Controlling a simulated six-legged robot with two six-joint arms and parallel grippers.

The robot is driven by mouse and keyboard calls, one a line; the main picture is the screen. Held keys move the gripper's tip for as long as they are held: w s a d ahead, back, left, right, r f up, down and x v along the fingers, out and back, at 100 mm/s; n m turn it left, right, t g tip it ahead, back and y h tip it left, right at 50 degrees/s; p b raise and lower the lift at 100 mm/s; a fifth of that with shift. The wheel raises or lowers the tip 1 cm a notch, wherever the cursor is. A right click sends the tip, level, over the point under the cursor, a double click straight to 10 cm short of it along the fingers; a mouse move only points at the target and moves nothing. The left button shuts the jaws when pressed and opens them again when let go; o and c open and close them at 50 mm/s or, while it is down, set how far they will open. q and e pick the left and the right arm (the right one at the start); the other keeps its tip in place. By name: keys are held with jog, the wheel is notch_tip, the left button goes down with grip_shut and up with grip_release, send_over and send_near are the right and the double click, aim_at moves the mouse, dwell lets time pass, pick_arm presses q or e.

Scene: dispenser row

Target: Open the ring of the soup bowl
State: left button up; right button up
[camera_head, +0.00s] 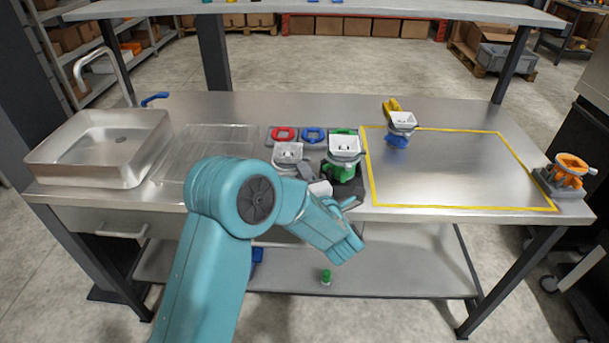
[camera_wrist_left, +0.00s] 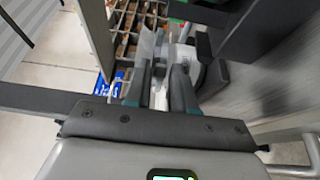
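Several dispenser-like units with white square tops stand on the steel table. One is white-grey (camera_head: 289,154), one is green (camera_head: 343,158), and one is blue with a yellow part behind it (camera_head: 400,124). I cannot tell which is the soup bowl; its ring is not clearly identifiable. My left arm reaches in from the lower left. My left gripper (camera_head: 352,204) is at the table's front edge, just in front of the green unit. In the left wrist view its two fingers (camera_wrist_left: 160,70) are apart, with a pale part near their tips. My right gripper is not in view.
Red (camera_head: 283,134) and blue (camera_head: 313,134) rings lie behind the units. A sink (camera_head: 95,150) is at the left. An orange unit (camera_head: 568,168) stands at the right edge. The yellow-outlined area (camera_head: 465,175) is mostly clear. An overhead shelf (camera_head: 330,8) spans the back.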

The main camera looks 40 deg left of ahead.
pick_arm(q)
grip_shut()
jog(key=g+b, duration=0.1)
jog(key=b, duration=0.1)
jog(key=w+n+g+y+b, duration=0.1)
jog(key=b, duration=0.1)
jog(key=shift+d+f+n, duration=0.2)
jog(key=shift+f+n, duration=0.1)
jog(key=shift+f, duration=0.05)
jog(key=shift+w+r+n+g+y, duration=0.2)
jog(key=shift+n+g+y, duration=0.1)
jog(key=shift+g, duration=0.2)
jog(key=shift+r, duration=0.1)
grip_release()
jog(key=shift+s, duration=0.1)
